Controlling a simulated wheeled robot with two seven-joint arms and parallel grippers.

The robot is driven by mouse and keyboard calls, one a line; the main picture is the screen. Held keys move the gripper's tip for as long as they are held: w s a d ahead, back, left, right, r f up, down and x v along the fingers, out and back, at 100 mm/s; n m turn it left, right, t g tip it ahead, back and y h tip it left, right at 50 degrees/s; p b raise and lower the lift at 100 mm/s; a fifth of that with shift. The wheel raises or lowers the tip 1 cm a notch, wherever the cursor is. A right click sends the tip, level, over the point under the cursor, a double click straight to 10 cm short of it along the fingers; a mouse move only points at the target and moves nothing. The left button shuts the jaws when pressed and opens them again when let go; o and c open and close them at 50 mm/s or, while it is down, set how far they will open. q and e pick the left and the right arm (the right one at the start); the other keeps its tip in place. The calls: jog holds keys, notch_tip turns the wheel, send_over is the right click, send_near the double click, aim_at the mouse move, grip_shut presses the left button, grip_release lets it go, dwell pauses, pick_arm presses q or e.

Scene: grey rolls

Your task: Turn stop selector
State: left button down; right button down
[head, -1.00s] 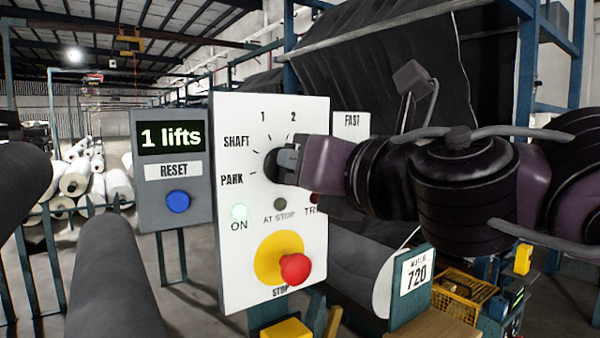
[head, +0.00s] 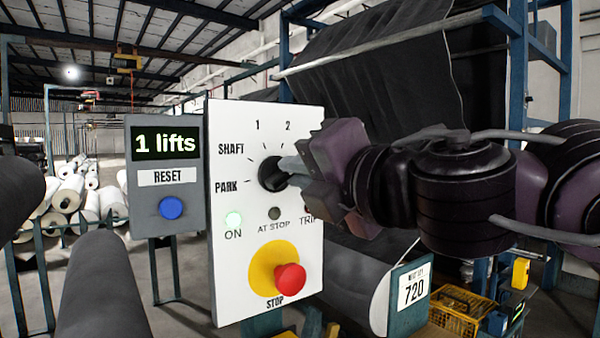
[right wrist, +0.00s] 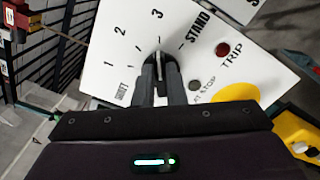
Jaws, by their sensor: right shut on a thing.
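The stop selector (head: 271,174) is a round black knob on a white panel (head: 232,290). Marks PARK, SHAFT, 1 and 2 show around it in the head view; the right wrist view also shows 3 and STAND. My right gripper (head: 288,166) is shut on the selector (right wrist: 158,60), a finger on each side of its grip bar in the right wrist view. The bar points roughly toward the 3 side of the dial. The gripper is rolled at a slant and covers the dial's right side in the head view. My left gripper is out of view.
A red STOP button (head: 290,278) on a yellow disc sits below the selector. A grey box (head: 140,220) at left reads "1 lifts" and has a blue RESET button (head: 171,207). A dark roll (head: 350,285) lies behind.

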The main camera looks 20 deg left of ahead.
jog(key=shift+m, duration=0.3)
jog(key=c, duration=1.5)
grip_release()
jog(key=shift+w, duration=0.1)
jog(key=b+v, duration=0.2)
jog(key=v, duration=0.6)
